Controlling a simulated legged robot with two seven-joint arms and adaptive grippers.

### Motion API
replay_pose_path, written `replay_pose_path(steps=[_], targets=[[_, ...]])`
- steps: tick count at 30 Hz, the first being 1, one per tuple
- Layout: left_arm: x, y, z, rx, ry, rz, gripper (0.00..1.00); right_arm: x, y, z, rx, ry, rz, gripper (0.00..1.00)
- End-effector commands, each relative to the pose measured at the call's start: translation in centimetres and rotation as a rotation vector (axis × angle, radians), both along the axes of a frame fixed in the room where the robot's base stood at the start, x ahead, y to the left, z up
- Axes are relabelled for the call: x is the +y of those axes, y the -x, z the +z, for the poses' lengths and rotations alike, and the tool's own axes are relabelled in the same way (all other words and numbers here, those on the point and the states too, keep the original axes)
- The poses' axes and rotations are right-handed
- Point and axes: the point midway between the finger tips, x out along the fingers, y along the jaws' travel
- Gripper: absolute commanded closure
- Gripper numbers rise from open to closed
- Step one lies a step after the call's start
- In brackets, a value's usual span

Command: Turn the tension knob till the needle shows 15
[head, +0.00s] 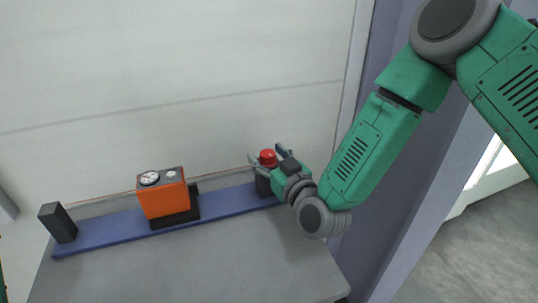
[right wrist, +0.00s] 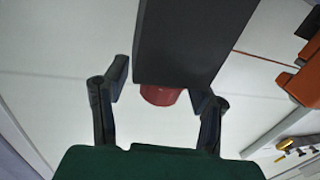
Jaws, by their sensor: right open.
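A red round knob (head: 267,157) sits on a black post (head: 262,186) at the right end of the blue rail. My right gripper (head: 269,156) is open, its fingers either side of the red knob; I cannot tell whether they touch it. In the right wrist view the red knob (right wrist: 161,95) shows between the spread fingers (right wrist: 160,103), partly hidden by a dark block. An orange box (head: 164,198) carries a round white dial (head: 149,178) and a small pale round part (head: 171,174) on top. The needle's reading is too small to tell. My left gripper is out of view.
The blue rail (head: 110,231) runs along the back of a grey table (head: 210,260), near a pale wall panel. A black block (head: 58,222) stands at its left end. The table's front is clear. A purple-grey pillar (head: 405,190) stands right of the table.

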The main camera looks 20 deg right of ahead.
Motion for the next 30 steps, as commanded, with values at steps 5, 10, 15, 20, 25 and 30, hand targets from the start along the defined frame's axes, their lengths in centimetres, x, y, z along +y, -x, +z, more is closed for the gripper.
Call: replay_pose_path(steps=[5,10,15,20,25,30], targets=[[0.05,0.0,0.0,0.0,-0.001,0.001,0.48,-0.27,0.01,-0.05,0.001,-0.003,0.0,0.79],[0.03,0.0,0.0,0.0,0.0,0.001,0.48,-0.28,0.14,-0.12,0.001,-0.006,0.006,1.0],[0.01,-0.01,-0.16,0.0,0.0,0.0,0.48,-0.35,0.2,-0.21,0.002,-0.002,0.041,1.0],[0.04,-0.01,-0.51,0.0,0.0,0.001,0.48,-0.49,0.25,-0.34,0.004,0.0,0.136,1.0],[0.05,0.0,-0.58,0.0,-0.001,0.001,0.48,-0.35,0.36,-0.41,0.009,-0.001,0.18,1.0],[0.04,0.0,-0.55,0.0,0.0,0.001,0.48,-0.36,0.41,-0.48,0.011,-0.002,0.18,1.0]])
